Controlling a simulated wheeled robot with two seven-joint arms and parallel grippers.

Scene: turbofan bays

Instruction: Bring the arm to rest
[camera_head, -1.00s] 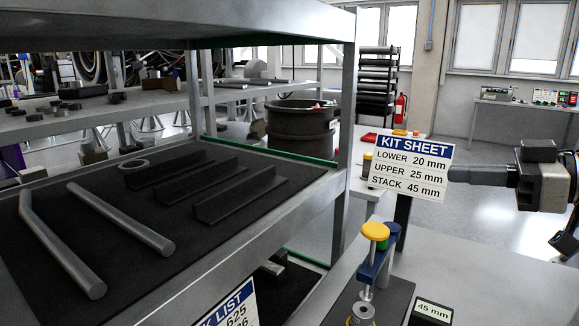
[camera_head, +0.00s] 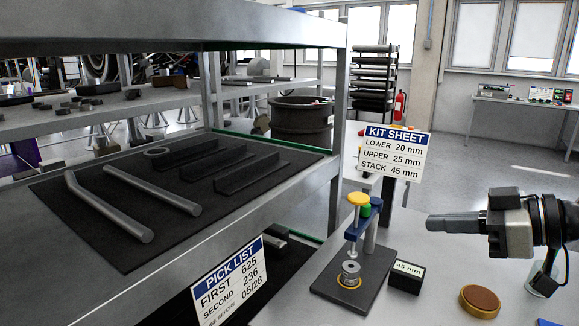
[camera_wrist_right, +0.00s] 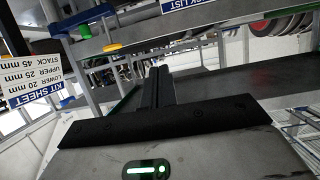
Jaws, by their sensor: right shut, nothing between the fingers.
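My right gripper (camera_head: 455,222) comes in from the right in the head view, above the right part of the grey table. Its fingers are together and empty, and they point left. In the right wrist view its fingers (camera_wrist_right: 157,88) also show closed, with nothing between them. It is apart from everything around it. The nearest things are the kit sheet sign (camera_head: 397,150) and the small stand with a yellow knob (camera_head: 358,199), both to its left. My left gripper is in neither view.
A metal shelf with a dark mat (camera_head: 110,235), rods and angle pieces fills the left. A pick list sign (camera_head: 228,282) hangs on it. A 45 mm block (camera_head: 406,277) and a round brown-topped piece (camera_head: 480,299) lie on the table (camera_head: 440,262). A dark drum (camera_head: 301,121) stands behind.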

